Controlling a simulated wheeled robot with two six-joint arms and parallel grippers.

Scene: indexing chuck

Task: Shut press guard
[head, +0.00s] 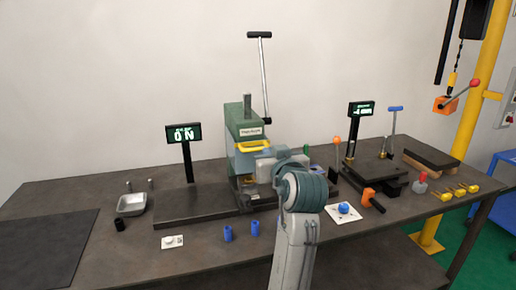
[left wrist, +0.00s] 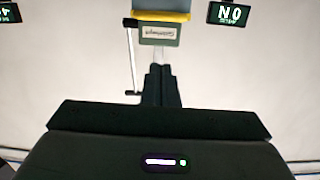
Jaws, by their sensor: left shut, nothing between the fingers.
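The green press (head: 245,120) stands at the middle of the bench. Its guard is a blue-grey panel (head: 242,160) on the front, with a yellow handle (head: 253,146) along its top edge. My arm hides the panel's right and lower part, so I cannot tell how far down it sits. The handle also shows at the top of the upside-down left wrist view (left wrist: 160,16). My left gripper (left wrist: 161,70) is shut and empty, apart from the handle. In the head view its fingers are hidden behind my wrist, in front of the press. My right gripper is out of view.
A force display (head: 184,133) stands left of the press, and a long lever (head: 264,75) rises above it. An orange-handled fixture (head: 370,196) is at right.

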